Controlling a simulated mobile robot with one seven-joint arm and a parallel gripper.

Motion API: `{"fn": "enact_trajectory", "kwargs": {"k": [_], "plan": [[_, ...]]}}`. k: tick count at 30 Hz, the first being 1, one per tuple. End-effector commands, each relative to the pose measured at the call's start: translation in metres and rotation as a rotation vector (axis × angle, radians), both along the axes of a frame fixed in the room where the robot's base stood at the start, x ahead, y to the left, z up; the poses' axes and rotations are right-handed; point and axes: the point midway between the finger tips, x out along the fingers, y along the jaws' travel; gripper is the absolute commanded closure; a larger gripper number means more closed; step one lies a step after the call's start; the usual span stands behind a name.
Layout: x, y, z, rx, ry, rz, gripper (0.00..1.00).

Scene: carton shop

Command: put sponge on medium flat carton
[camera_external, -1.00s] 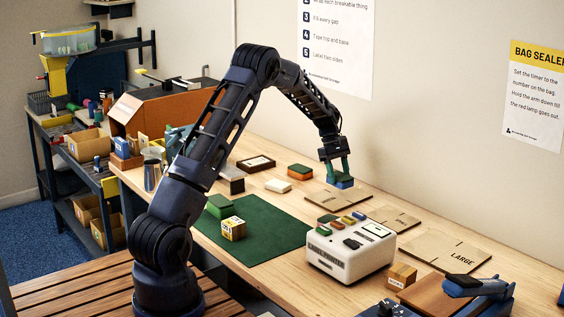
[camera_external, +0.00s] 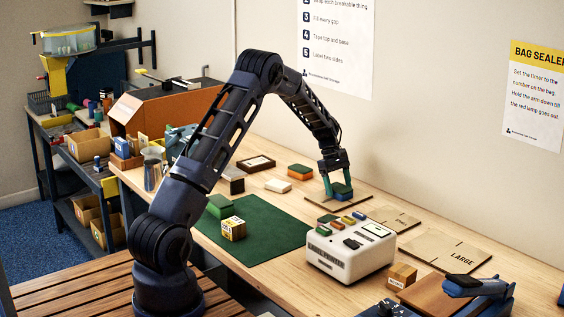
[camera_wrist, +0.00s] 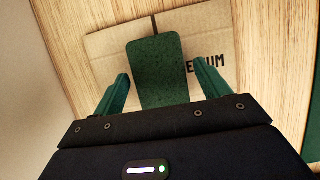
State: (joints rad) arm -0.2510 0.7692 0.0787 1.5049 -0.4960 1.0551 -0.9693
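A smaller flat carton (camera_external: 394,219) and the large flat carton (camera_external: 440,248) lie to the right. A white device (camera_external: 345,262) with coloured items on top stands close in front. A green mat (camera_external: 268,238) lies left of it. Another green-and-orange block (camera_external: 300,172) sits behind.

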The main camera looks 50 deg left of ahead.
Motion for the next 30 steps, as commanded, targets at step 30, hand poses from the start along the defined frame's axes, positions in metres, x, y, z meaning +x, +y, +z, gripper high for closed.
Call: {"fn": "enact_trajectory", "kwargs": {"k": [30], "plan": [[0.0, 0.043, 0.105, 0.001, -0.001, -0.001, 0.25]]}}
